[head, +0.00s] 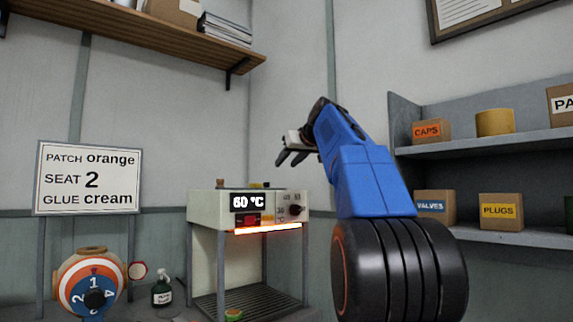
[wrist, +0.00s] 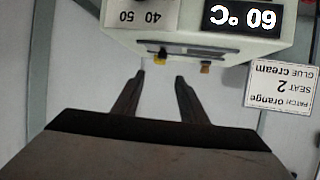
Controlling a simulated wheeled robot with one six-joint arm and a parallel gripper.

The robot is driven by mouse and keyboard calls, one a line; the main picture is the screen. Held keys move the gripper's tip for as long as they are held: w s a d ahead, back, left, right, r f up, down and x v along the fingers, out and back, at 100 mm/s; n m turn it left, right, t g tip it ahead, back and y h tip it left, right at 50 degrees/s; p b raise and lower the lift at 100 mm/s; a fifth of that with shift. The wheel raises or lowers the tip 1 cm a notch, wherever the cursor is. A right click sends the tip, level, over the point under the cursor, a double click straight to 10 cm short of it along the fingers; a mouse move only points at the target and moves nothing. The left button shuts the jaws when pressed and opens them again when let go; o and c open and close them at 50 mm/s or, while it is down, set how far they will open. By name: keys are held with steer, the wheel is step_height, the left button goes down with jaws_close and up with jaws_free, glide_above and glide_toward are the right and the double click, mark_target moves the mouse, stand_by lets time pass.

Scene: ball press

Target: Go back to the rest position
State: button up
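My blue arm stands to the right of the press. The press (head: 209,211) is a pale box on legs with a 60 °C display, a knob and a glowing orange strip beneath. In the wrist view the press (wrist: 190,40) appears upside down beyond the fingertips.
A sign (head: 88,178) reads patch orange, seat 2, glue cream. A striped ball (head: 75,277) with numbers sits at lower left, near a spray bottle (head: 162,293). A wooden shelf (head: 170,38) is upper left. Grey shelves (head: 480,143) with boxes are at right.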

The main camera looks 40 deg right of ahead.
stand_by(0.4)
steer(key=s+a+f+g+y, duration=0.15)
steer(key=s+a+f, duration=0.25)
steer(key=a+f, duration=0.45)
steer(key=s+a+f+g, duration=0.2)
steer(key=s+a+f, duration=0.4)
steer(key=f, duration=0.4)
steer(key=s+a+f+g+y, duration=0.1)
steer(key=s+a+f, duration=0.2)
steer(key=a+f, duration=0.55)
steer(key=s+a+f+g, duration=0.1)
steer(key=s+a+f, duration=0.2)
steer(key=s+f, duration=0.4)
steer(key=s+a+f+n+g, duration=0.1)
steer(key=s+a+f, duration=0.1)
steer(key=s+f, duration=0.6)
steer(key=s+a+f+n+g, duration=0.1)
steer(key=s+f, duration=0.7)
steer(key=f, duration=1)
steer(key=a+g, duration=0.1)
steer(key=a, duration=0.1)
steer(key=shift+a, duration=0.35)
